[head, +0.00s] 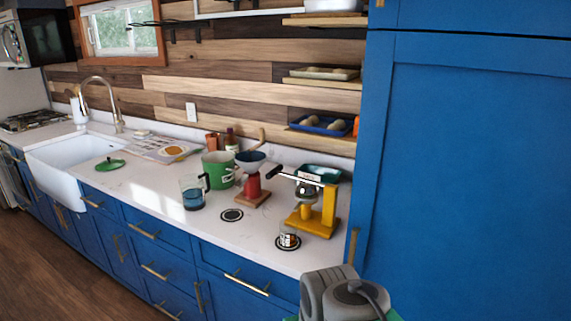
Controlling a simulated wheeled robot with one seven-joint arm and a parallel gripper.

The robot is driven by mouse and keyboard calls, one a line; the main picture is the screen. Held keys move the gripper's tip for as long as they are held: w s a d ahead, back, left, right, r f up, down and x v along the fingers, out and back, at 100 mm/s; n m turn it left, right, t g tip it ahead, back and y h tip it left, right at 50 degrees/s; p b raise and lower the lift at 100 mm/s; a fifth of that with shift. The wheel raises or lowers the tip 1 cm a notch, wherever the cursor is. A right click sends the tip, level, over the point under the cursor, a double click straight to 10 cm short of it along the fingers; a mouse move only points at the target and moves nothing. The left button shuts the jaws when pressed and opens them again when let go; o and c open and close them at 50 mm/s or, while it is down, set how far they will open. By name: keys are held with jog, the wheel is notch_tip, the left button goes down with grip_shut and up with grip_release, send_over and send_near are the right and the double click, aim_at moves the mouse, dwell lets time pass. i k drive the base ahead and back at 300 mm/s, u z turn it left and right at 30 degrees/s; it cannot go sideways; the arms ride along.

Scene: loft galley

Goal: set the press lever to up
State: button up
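The press (328,212) is a yellow stand with a flat base and an upright post, on the white counter near the tall blue cabinet. Its lever (300,178) is a thin light bar with a black grip (273,172) at its left end. The bar runs left from the top of the post, looking close to level; its exact angle is hard to judge. A rounded greyish part (307,191) sits below the lever, above the base. My grey arm shows at the bottom edge, well in front of the press. My gripper's fingers are not in view.
A small labelled cup (288,240) stands on a dark disc in front of the press. Left of it are a red stand with a dark bowl (250,160), a green pot (217,168) and a glass jug (193,191). The tall blue cabinet (465,170) bounds the right.

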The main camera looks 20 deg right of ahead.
aim_at(306, 187)
jog(key=u, duration=0.4)
jog(key=i, duration=0.8)
jog(key=u, duration=0.6)
